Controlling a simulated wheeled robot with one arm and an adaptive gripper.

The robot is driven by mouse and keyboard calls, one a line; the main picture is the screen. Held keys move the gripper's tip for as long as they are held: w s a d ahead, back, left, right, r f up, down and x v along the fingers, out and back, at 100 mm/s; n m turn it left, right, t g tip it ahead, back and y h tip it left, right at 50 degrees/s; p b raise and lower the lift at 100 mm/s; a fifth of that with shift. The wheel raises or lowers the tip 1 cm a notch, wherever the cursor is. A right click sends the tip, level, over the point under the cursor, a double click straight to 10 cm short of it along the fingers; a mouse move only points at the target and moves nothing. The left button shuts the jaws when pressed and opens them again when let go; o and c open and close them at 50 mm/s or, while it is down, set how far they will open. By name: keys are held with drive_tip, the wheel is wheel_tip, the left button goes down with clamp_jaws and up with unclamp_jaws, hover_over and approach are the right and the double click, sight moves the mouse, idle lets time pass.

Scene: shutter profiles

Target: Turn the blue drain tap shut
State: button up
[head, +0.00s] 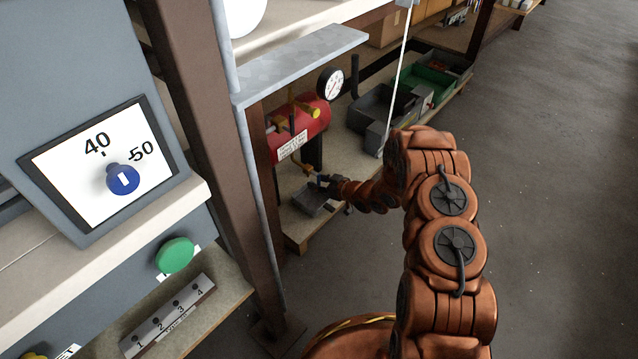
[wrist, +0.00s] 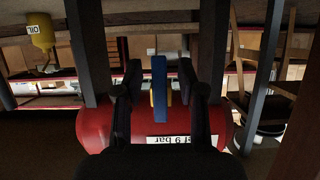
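The blue drain tap (wrist: 159,75) shows in the wrist view as an upright blue bar with a bit of yellow fitting behind it. My gripper (wrist: 161,78) has its two dark fingers on either side of the bar, with a gap showing on both sides. It is open, and I cannot see it touching the tap. The red tank (wrist: 105,128) with a white label lies behind the fingers. In the head view the red tank (head: 316,117) is under a shelf, and my gripper (head: 326,181) is below it. The tap cannot be made out there.
A grey tray (head: 312,200) sits under the gripper on the low wooden board. A brown post (head: 215,130) and grey shelf (head: 300,62) stand close by. Dark and green bins (head: 432,80) are further back. A panel with a blue knob (head: 122,179) is at left. Floor at right is clear.

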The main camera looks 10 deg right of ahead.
clamp_jaws()
idle(0.6)
drive_tip(key=r+n+t+h+b, duration=0.1)
drive_tip(key=n+t+b, duration=0.1)
drive_tip(key=n+b, duration=0.1)
drive_tip(key=w+d+r+n+t+h+b, duration=0.1)
drive_tip(key=n+t+b, duration=0.1)
drive_tip(key=n+b, duration=0.2)
drive_tip(key=d+r+n+t+h+b, duration=0.1)
drive_tip(key=n+t+b, duration=0.1)
drive_tip(key=n+b, duration=0.2)
drive_tip(key=shift+w+d+n+t+h, duration=0.1)
drive_tip(key=shift+w+n+t+h, duration=0.1)
drive_tip(key=shift+n, duration=0.45)
drive_tip(key=shift+w+d+n+t+h, duration=0.1)
drive_tip(key=shift+w+n+t+h, duration=0.1)
drive_tip(key=shift+n, duration=0.45)
